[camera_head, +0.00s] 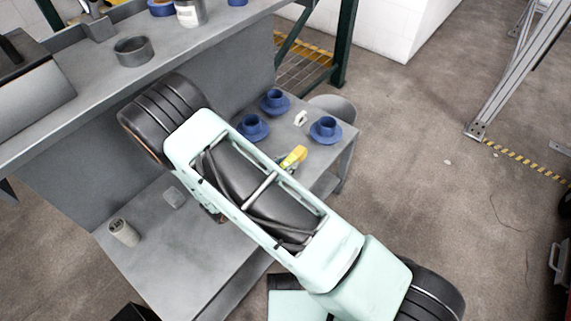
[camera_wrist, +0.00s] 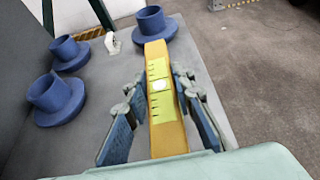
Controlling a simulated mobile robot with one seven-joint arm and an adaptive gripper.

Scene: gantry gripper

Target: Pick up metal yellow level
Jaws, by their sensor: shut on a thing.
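I cannot tell whether the level touches the table.
Blue cups on saucers (camera_head: 325,128) (camera_wrist: 154,24) stand around the level on the grey table (camera_head: 335,150). A small white object (camera_head: 301,118) lies between them. A grey can (camera_head: 123,232) stands on the lower bench at left. Open floor lies to the right.

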